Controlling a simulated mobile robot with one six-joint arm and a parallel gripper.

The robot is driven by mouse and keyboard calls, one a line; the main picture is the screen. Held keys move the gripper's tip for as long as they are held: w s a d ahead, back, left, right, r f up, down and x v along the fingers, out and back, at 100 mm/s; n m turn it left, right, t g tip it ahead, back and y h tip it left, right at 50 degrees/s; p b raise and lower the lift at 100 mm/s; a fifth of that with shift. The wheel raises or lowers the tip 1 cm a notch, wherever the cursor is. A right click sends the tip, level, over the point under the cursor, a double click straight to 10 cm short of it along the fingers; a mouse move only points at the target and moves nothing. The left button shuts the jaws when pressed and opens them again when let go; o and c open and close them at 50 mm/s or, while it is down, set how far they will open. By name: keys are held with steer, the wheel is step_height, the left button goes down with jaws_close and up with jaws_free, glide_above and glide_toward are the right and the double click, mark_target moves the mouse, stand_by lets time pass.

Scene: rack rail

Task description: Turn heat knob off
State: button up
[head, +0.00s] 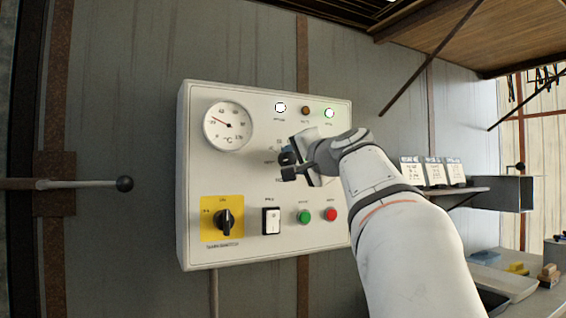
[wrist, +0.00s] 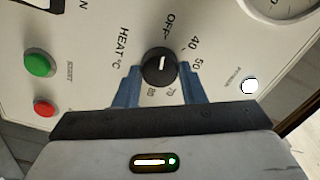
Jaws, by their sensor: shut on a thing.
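The heat knob (wrist: 160,67) is round and black, with a short white line on its upper part in the wrist view. The line points up, roughly toward the OFF label (wrist: 169,23). The numbers 40, 50, 70 and 80 run around its right and lower sides. My gripper (wrist: 159,84) has one blue-grey finger on each side of the knob and is shut on it. In the head view my gripper (head: 289,167) is against the middle of the light grey control panel (head: 262,250) and hides most of the knob and dial.
The panel also carries a thermometer gauge (head: 228,126), a yellow-backed rotary switch (head: 223,220), a white rocker switch (head: 271,220), a green button (head: 304,217) and a red button (head: 330,215). Lamps sit along its top. A shelf (head: 470,187) with white packs is at right.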

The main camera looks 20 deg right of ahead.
steer(key=o, duration=1)
steer(key=shift+s, duration=0.1)
steer(key=s, duration=0.7)
steer(key=shift+s+d+b, duration=0.15)
steer(key=shift+s+b, duration=0.15)
steer(key=shift+b, duration=0.05)
steer(key=shift+f, duration=0.1)
